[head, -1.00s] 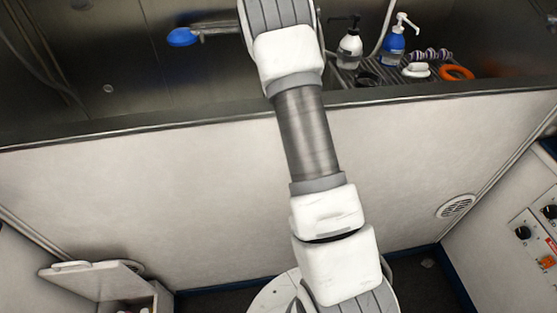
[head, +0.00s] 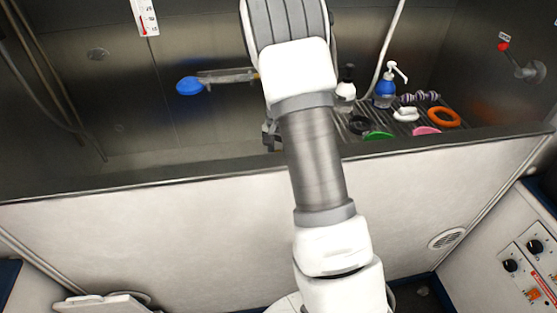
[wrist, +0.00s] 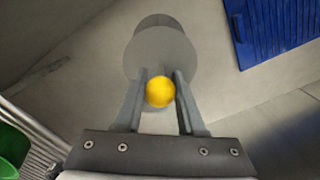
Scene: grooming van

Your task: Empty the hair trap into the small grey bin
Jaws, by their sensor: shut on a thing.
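In the wrist view, my gripper (wrist: 160,92) is shut on a round yellow knob (wrist: 160,91). Just beyond the knob is a plain grey disc with a short cylindrical body (wrist: 160,52), which looks like the hair trap. I cannot tell whether it touches the surface behind it, and no hair is visible on it. In the head view my arm hides the trap and most of the gripper. I cannot make out the small grey bin for certain; a pale open lid (head: 103,303) shows at the bottom left, cut off by the picture edge.
A steel tub with a front wall (head: 150,235) spans the view. A rack (head: 385,125) at its right holds a blue pump bottle (head: 385,88), an orange ring (head: 443,117) and other small items.

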